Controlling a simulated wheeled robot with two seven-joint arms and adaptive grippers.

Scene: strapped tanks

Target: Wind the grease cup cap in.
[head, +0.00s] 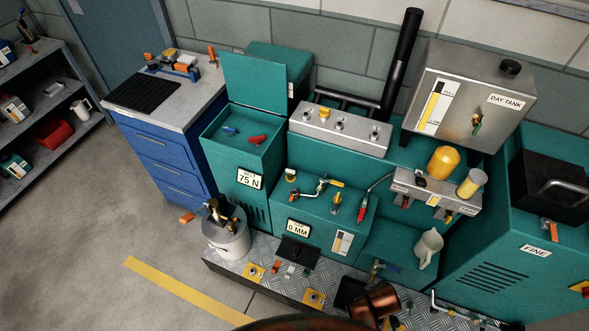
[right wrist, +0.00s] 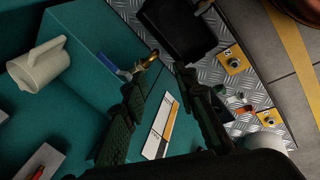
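A small brass-yellow cap (head: 291,175) stands on the left of the teal block's top, above the plate reading 0 MM (head: 298,228). It looks like the grease cup cap, but it is too small to be sure. I cannot make out that cap in the right wrist view. In that view my right gripper (right wrist: 161,80) has its two dark fingers apart, with nothing held between them. The white and yellow gauge plate (right wrist: 160,127) shows beyond the fingers. I cannot make out either gripper in the head view.
A pipe with a yellow lever (head: 335,183) and a red-handled tool (head: 362,207) are right of the cap. A white jug (head: 428,247) stands farther right. A bucket of tools (head: 226,235) stands left. A copper vessel (head: 375,305) is in front.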

